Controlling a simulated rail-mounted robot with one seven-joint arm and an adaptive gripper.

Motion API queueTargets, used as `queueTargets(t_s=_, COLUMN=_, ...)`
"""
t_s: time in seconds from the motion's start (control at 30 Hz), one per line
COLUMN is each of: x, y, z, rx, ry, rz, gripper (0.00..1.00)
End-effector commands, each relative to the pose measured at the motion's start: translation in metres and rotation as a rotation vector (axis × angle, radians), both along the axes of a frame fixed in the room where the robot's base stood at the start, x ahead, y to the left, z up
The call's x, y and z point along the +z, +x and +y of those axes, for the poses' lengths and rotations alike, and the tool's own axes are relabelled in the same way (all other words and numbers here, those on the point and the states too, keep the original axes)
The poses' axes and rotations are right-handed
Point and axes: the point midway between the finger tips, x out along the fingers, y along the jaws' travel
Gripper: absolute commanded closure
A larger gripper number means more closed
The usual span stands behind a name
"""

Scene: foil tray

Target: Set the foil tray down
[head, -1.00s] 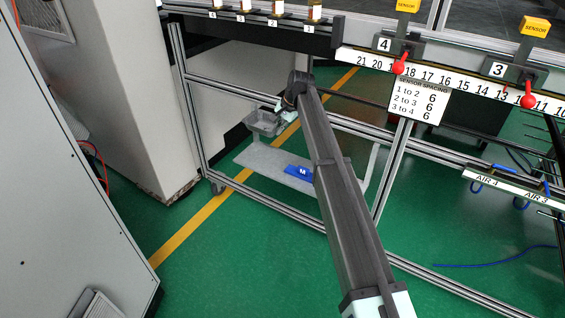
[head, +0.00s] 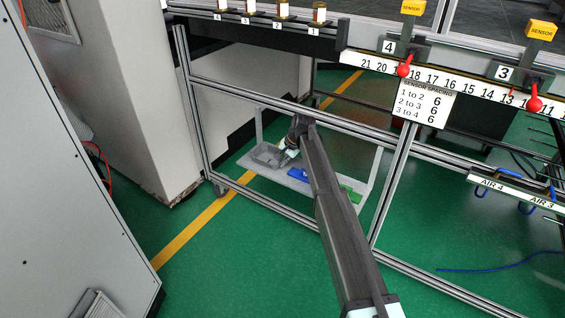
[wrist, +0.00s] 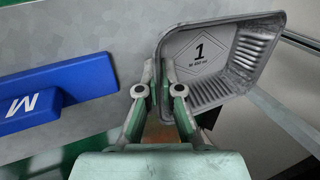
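The grey foil tray (head: 267,156) is at the left end of the low grey shelf (head: 290,182) in the head view. In the wrist view the tray (wrist: 245,55) shows its ribbed inner wall and a floor label with a "1". My gripper (head: 287,155) is at the tray's right side. In the wrist view my gripper (wrist: 167,82) has its two fingers closed on the tray's near wall, one on each side. The tray is very low over the shelf or touching it; I cannot tell which. Its underside is hidden.
A blue block (head: 300,175) marked M lies on the shelf right of the tray; it also shows in the wrist view (wrist: 60,90). A green block (head: 350,193) lies farther right. Metal frame rails (head: 250,95) cross above and in front of the shelf.

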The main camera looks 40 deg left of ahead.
Motion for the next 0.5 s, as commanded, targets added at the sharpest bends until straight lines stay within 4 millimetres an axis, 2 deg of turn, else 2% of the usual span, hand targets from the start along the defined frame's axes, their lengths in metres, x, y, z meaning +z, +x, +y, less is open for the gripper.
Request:
queueTargets(t_s=0.43, x=-0.0065, y=0.0000, z=0.0000, rx=0.000, ry=0.000, rz=0.000, gripper=1.00)
queueTargets(t_s=0.5, x=-0.0059, y=0.0000, z=0.0001, rx=0.000, ry=0.000, rz=0.000, gripper=0.71)
